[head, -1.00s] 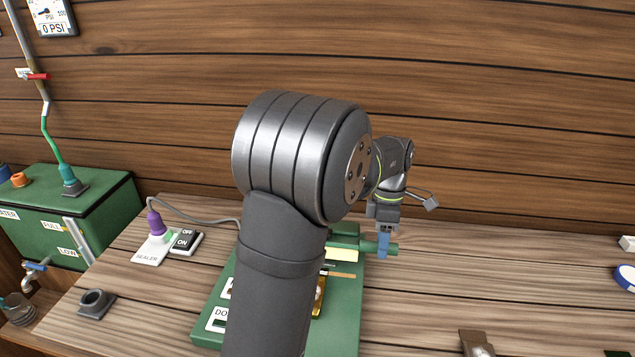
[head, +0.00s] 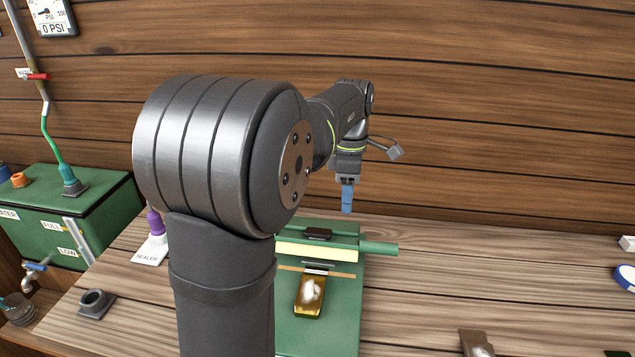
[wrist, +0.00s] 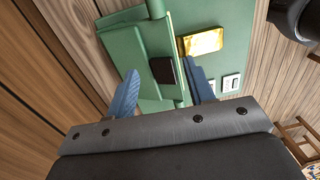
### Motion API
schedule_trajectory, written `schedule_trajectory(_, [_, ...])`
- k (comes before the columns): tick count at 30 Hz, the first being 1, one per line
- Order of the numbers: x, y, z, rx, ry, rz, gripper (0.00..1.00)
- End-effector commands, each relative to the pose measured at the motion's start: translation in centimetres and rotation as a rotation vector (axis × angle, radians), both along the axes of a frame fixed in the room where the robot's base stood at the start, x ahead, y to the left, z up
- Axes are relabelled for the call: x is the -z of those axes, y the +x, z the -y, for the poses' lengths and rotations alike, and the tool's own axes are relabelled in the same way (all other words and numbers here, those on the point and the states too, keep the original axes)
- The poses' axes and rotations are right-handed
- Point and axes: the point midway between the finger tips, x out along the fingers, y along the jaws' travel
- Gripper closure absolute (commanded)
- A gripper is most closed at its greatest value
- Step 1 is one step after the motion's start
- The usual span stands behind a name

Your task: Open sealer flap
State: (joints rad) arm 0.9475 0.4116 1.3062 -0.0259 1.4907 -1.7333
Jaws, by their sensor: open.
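The sealer has a green base (head: 340,330) on the bench and a green flap (head: 345,240) along its back. A green rod handle (head: 378,248) sticks out to the right of the flap. A cream strip (head: 318,251) runs along the flap's front face; I cannot tell its exact angle. A small black block (head: 318,234) sits at its top. My gripper (head: 347,210) hangs above and behind the sealer, apart from it in the head view. In the wrist view its blue fingers (wrist: 162,92) are spread with nothing held. The flap (wrist: 125,45) and black block (wrist: 162,70) show beyond them.
A gold packet (head: 309,297) lies on the base in front of the flap. A wooden wall (head: 480,120) rises behind. The bench right of the sealer is mostly clear.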

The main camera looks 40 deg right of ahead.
Motion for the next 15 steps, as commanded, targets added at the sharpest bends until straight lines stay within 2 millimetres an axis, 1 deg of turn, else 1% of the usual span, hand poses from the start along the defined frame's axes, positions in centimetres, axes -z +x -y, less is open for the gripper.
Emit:
schedule_trajectory(1, [0.0, 0.6, -1.0, -0.003, -0.008, 0.01, 0.51])
schedule_trajectory(10, [0.2, 3.4, -6.3, -0.001, -0.06, 0.081, 0.51])
schedule_trajectory(12, [2.1, 3.2, -5.9, 0.004, -0.055, 0.074, 0.51])
schedule_trajectory(15, [4.1, 3.2, -5.9, 0.004, -0.056, 0.074, 0.51])
